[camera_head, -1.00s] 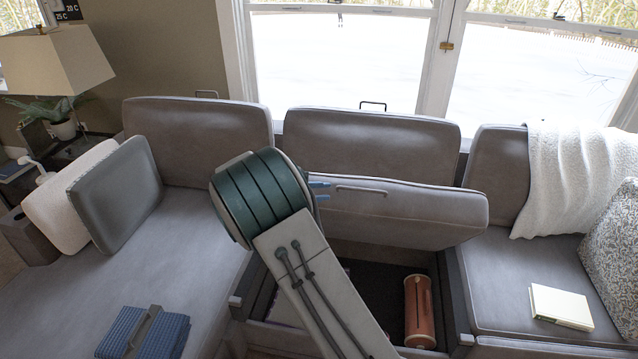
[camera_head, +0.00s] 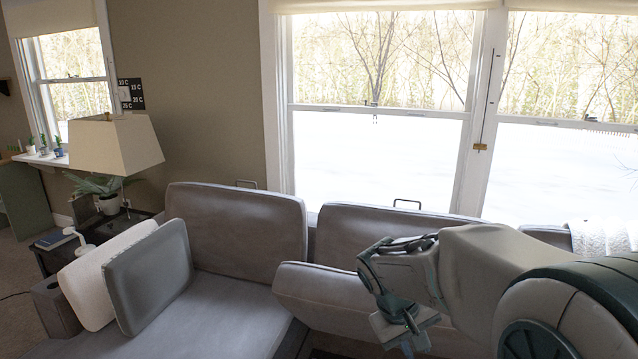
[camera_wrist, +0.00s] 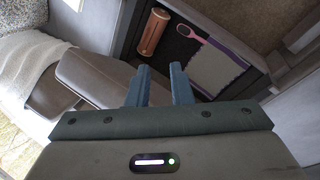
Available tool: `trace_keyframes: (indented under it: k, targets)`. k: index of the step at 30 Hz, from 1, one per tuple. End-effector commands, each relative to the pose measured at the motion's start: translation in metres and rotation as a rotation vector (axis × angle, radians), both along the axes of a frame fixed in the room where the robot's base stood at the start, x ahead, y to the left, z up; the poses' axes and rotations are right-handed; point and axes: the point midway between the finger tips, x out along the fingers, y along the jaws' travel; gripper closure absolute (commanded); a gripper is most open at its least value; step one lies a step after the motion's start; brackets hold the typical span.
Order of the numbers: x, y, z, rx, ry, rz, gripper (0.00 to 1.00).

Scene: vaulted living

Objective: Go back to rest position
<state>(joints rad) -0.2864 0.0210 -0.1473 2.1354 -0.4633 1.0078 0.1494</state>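My arm is folded at the right of the head view. My gripper (camera_wrist: 160,68) shows in the wrist view as two blue fingers standing apart, with nothing between them. In the head view, the gripper end is in front of the sofa's raised middle seat (camera_head: 320,300), its fingers partly hidden. In the wrist view, the open storage box under that seat holds an orange-brown cylinder (camera_wrist: 153,32), a pink-handled item (camera_wrist: 187,31) and a pale sheet or book with a purple edge (camera_wrist: 215,68). The fingers are apart from these things.
The grey sofa (camera_head: 235,225) stands below the windows. At the left are a grey cushion (camera_head: 148,275), a white cushion (camera_head: 92,285), a lamp (camera_head: 115,145) and a potted plant (camera_head: 108,200). A white throw (camera_head: 600,237) lies at the right.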

Motion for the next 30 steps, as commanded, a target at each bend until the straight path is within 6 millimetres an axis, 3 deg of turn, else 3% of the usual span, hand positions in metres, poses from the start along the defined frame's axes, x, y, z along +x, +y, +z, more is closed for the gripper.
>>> trace_keyframes:
  k: [3,9,15,21,30]
  targets:
    - [-0.037,0.001,0.009,0.114,-0.043,-0.055,0.80]
    - [-0.090,0.011,0.014,0.279,-0.119,-0.134,0.80]
    - [-0.124,0.022,0.014,0.383,-0.188,-0.190,0.80]
    - [-0.136,0.027,0.012,0.418,-0.213,-0.209,0.80]
    - [-0.136,0.027,0.012,0.420,-0.213,-0.210,0.80]
